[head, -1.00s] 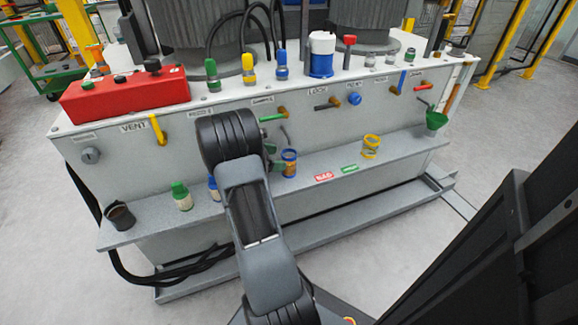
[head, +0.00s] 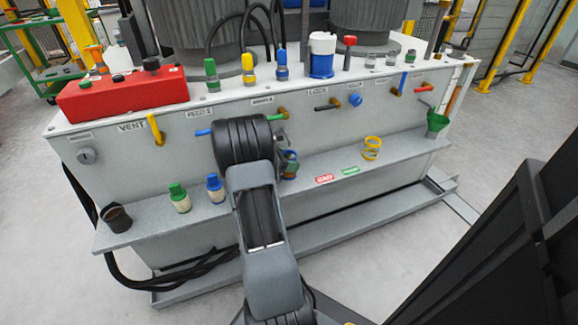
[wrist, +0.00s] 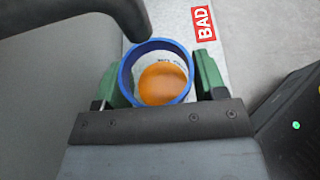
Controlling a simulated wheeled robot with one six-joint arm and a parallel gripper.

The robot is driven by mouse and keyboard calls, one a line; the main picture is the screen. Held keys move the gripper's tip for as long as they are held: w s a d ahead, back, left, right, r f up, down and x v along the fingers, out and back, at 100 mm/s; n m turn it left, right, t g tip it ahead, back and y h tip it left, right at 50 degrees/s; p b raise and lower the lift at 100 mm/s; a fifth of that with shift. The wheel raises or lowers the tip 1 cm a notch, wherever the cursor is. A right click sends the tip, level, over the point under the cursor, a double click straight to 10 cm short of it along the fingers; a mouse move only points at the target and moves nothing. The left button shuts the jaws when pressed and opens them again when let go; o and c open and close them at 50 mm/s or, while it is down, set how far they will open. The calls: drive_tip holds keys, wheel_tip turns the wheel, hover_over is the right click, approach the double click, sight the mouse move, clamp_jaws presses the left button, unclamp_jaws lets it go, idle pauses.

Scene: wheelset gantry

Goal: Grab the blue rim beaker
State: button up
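The blue rim beaker (wrist: 156,72) is round, with orange contents, and stands between the two green fingers of my gripper (wrist: 163,82) in the wrist view. A finger lies close on each side of the rim. I cannot tell whether they press on it or only surround it. In the head view the beaker (head: 290,164) is on the grey ledge (head: 225,207), partly hidden by my gripper (head: 283,163).
A blue-capped bottle (head: 215,188) and a green-capped bottle (head: 180,198) stand left on the ledge, with a dark cup (head: 117,217) beyond them. A yellow-ringed item (head: 372,148) is to the right. Handles (head: 333,104) stick out of the panel above.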

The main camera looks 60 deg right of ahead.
drive_tip(key=c, duration=0.7)
